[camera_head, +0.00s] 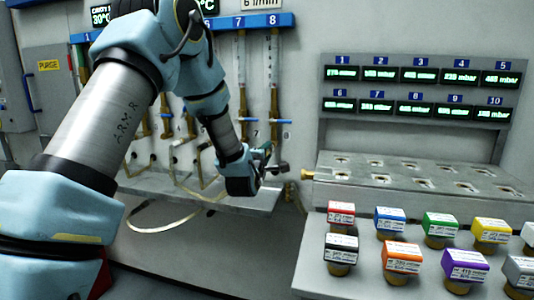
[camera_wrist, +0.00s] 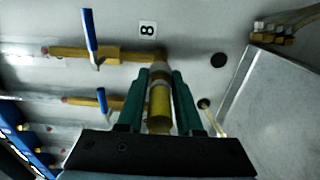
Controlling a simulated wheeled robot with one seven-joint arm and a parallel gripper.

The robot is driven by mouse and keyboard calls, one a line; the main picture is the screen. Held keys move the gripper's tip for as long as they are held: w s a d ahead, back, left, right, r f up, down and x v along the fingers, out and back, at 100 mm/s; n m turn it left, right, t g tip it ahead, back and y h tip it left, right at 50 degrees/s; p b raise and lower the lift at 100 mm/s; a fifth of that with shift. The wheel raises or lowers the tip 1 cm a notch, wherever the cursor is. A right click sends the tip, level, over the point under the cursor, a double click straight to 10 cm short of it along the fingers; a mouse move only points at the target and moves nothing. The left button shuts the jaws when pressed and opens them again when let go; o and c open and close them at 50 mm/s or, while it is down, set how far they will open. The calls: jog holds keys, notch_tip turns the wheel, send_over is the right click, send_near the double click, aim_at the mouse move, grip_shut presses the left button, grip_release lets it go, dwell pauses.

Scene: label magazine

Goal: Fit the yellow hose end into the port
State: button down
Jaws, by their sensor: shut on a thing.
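My gripper (camera_head: 264,164) is in front of the wall panel, below the column marked 8. In the wrist view its two green fingers (camera_wrist: 159,80) are shut on a yellow cylindrical hose end (camera_wrist: 159,108). The hose end's pale far tip lies close to a brass fitting below the 8 label; I cannot tell whether they touch. In the head view the held piece is too small and dark to make out. A small brass nozzle (camera_head: 308,174) sticks out of the metal block's left side; I cannot tell whether it is the port.
Blue-handled valves (camera_wrist: 102,103) sit on brass pipes at left in the wrist view. Pale hoses (camera_head: 160,226) loop below the wall shelf (camera_head: 235,203). The metal block (camera_head: 400,168) and coloured labelled caps (camera_head: 402,256) stand at right.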

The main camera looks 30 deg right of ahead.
jog(key=shift+x, duration=1.1)
jog(key=shift+c, duration=2.4)
grip_release()
jog(key=b+v, duration=0.3)
jog(key=v, duration=0.7)
jog(key=shift+s+a, duration=0.25)
jog(key=shift+s, duration=0.05)
